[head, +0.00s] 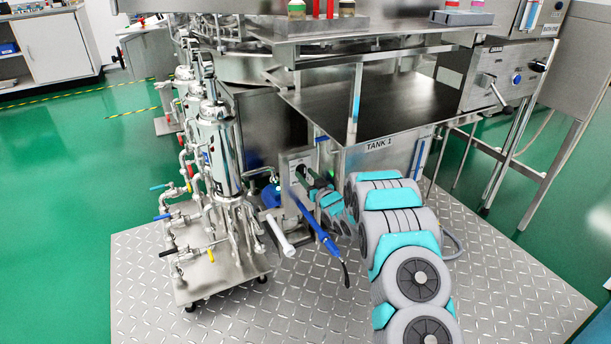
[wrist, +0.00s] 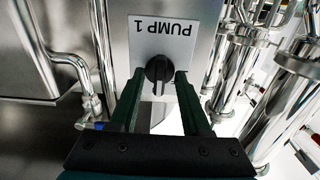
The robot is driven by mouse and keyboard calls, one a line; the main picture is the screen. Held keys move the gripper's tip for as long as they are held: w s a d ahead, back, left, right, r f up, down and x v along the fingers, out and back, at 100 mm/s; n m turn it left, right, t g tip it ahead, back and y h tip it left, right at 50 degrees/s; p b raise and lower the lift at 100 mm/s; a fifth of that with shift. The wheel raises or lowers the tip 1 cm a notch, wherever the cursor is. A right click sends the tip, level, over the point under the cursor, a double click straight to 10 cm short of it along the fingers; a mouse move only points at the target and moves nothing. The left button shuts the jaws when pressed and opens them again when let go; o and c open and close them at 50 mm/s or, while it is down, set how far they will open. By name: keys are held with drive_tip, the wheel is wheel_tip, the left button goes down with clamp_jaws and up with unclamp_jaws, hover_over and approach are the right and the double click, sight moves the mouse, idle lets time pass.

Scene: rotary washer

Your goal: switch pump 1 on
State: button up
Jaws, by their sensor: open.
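The pump 1 switch is a round black knob (wrist: 158,68) on a metal panel. Its white label plate (wrist: 143,38) reads PUMP 1, upside down in the wrist view. The knob's grip bar looks roughly upright in that view. My gripper (wrist: 159,76) is open, with one dark green finger on each side of the knob. I cannot tell whether the fingers touch it. In the head view my gripper (head: 306,178) reaches the switch panel (head: 297,160) beside the tank, and hides much of the knob.
The tank labelled TANK 1 (head: 395,160) stands just behind my arm. A blue-handled wand (head: 322,233) slants down in front of the panel. Left stands a cart with steel cylinders (head: 215,145), pipes and valves. The chequer-plate floor (head: 490,290) is clear at right.

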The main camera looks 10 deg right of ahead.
drive_tip(key=v, duration=0.7)
drive_tip(key=shift+b, duration=0.35)
drive_tip(key=shift+r, duration=0.1)
drive_tip(key=s+d+r+m+g+h, duration=0.1)
drive_tip(key=s+d+r+g+h, duration=0.25)
drive_tip(key=s, duration=0.45)
drive_tip(key=s+d+r+m+g+h, duration=0.25)
drive_tip(key=s+r+g+h, duration=0.2)
drive_tip(key=s, duration=0.45)
drive_tip(key=s+a+r+g, duration=0.2)
drive_tip(key=s+g, duration=0.1)
drive_tip(key=s, duration=1.1)
drive_tip(key=s+a+r+g+y, duration=0.1)
drive_tip(key=s+a+g, duration=0.2)
drive_tip(key=s, duration=1.2)
drive_tip(key=s+a+r+g+y, duration=0.1)
drive_tip(key=s+g, duration=0.4)
drive_tip(key=s, duration=1)
drive_tip(key=shift+s+a+r, duration=0.2)
drive_tip(key=shift+a+r, duration=0.65)
drive_tip(key=shift+a, duration=0.35)
